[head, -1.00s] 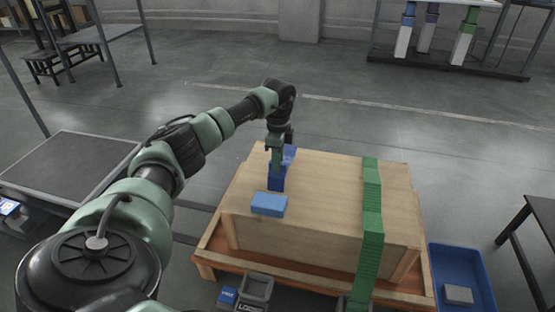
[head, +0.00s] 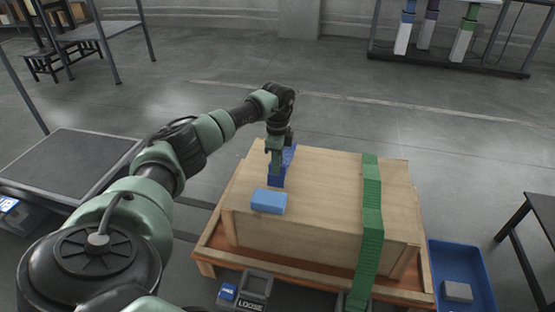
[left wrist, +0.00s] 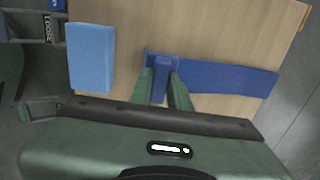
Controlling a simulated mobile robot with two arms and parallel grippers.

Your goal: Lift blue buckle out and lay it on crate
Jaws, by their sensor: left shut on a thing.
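The wooden crate (head: 320,190) stands on an orange-brown pallet in front of me. My left gripper (head: 275,168) points down at the crate's left part. It is shut on the dark blue buckle (head: 277,181). In the left wrist view the buckle (left wrist: 162,66) sits between the two green fingers (left wrist: 161,80). A blue strap (left wrist: 230,80) lies across the crate top and runs right from the buckle; its far part also shows in the head view (head: 289,156). I cannot tell whether buckle and strap are joined. My right gripper is not in view.
A light blue block (head: 269,201) lies on the crate just in front of the buckle. A green strap (head: 371,215) crosses the crate's right side. A grey bin marked LOOSE (head: 250,285) stands in front. A blue tray (head: 478,270) with a grey block is at right.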

